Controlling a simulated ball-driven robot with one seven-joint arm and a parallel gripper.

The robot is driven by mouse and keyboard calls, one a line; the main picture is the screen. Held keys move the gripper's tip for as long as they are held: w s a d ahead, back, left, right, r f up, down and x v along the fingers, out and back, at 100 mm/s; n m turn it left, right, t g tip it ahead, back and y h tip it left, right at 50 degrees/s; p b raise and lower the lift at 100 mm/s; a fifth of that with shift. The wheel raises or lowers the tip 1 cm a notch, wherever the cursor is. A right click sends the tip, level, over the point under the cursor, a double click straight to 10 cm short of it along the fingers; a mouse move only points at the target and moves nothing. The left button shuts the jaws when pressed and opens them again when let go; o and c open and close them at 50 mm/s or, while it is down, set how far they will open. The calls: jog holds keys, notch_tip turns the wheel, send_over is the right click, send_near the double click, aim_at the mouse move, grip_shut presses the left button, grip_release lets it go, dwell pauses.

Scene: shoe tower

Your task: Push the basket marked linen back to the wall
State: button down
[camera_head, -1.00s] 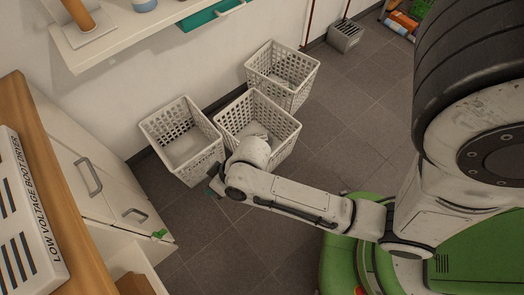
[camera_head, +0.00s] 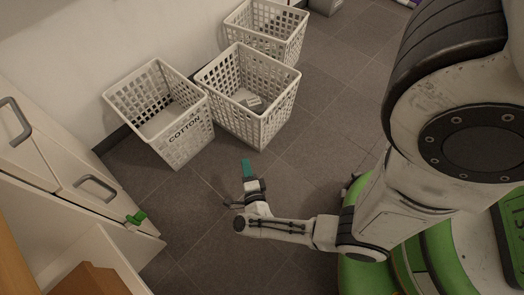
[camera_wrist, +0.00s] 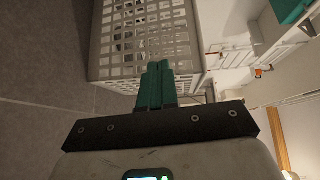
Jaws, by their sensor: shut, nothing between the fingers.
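Three white lattice baskets stand on the floor near the wall. The left basket (camera_head: 160,112) reads COTTON on its front. The middle basket (camera_head: 246,98) sits slightly forward beside it, with a small grey item inside; no word on it is readable. The rear basket (camera_head: 266,32) is behind and right, also with no readable word. I cannot tell which is marked linen. My gripper (camera_head: 246,163), with teal fingers, is shut and empty, low in front of the middle basket and apart from it. The wrist view shows the closed fingers (camera_wrist: 158,68) before a basket's lattice side (camera_wrist: 145,35).
The wall (camera_head: 170,30) runs behind the baskets. A white cabinet (camera_head: 60,150) with grey handles and a green clip (camera_head: 136,218) stands at left. The tiled floor (camera_head: 325,125) right of the baskets is clear.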

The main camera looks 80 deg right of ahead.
jog(key=s+f+m+g+h+b, duration=0.2)
jog(key=s+f+m+g, duration=0.15)
jog(key=s, duration=0.35)
jog(key=g+b, duration=0.2)
send_near(263, 132)
jog(key=s+d, duration=0.3)
jog(key=shift+t, duration=0.25)
jog(key=shift+w+d+r+b, duration=0.1)
jog(key=shift+w+d+b, duration=0.4)
jog(key=shift+w, duration=0.35)
jog(key=shift+w+d+b, duration=0.25)
jog(key=shift+w+d, duration=0.35)
jog(key=shift+w, duration=0.3)
